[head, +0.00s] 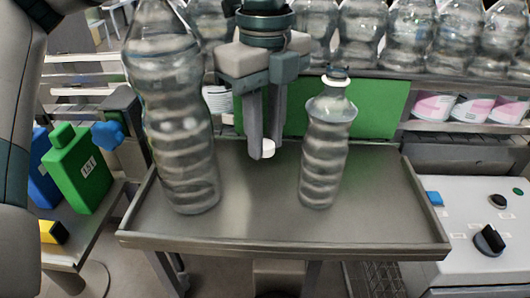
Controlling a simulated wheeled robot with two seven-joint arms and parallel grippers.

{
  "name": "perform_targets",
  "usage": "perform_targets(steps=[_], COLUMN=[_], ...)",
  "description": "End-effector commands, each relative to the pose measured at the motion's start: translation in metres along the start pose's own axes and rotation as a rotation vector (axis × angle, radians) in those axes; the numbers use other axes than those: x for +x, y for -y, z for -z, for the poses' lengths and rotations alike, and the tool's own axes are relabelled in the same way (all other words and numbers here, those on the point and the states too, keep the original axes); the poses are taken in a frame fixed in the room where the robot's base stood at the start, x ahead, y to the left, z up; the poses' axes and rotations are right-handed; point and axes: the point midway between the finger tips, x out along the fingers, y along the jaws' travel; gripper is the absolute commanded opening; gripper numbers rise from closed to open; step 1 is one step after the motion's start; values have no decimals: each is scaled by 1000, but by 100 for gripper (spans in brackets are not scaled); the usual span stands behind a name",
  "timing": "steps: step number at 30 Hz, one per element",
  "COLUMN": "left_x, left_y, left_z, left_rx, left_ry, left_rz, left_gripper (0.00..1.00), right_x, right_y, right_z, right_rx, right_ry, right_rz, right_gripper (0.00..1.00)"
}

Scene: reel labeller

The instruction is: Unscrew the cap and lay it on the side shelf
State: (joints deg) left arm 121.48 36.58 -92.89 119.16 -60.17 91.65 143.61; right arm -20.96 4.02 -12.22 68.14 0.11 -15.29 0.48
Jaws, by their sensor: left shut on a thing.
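My left gripper (262,150) points down over the middle of the metal table (265,222). Its fingers are shut on a small white cap (268,148), held between the two bottles and apart from both. A smaller clear ribbed bottle (324,150) stands upright on the table just right of the gripper, with a white ring and something dark at its neck. A large clear bottle (176,110) stands upright to the left; its top is cut off by the frame. A side shelf (85,232) stands left of the table. My right gripper is not in view.
A green container (82,172), a blue container (42,168) and a yellow object (52,232) occupy the side shelf. A green panel (375,108) and a row of clear bottles (408,40) stand behind the table. A white control box (490,235) with knobs is at right.

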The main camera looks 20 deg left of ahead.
Motion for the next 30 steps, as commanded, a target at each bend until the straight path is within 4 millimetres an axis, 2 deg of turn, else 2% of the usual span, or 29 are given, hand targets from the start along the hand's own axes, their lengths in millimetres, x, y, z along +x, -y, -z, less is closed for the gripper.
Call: perform_targets(steps=[10, 21, 30], left_x=[4, 43, 45], left_y=[0, -1, 0], left_z=[0, 0, 0], left_rx=[0, 1, 0], left_ry=[1, 0, 0], left_rz=[-1, -2, 0], left_gripper=[0, 0, 0], right_x=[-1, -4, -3], right_y=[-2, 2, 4], right_z=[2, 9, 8], right_rx=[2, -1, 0], right_ry=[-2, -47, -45], right_rz=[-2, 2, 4], right_gripper=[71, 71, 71])
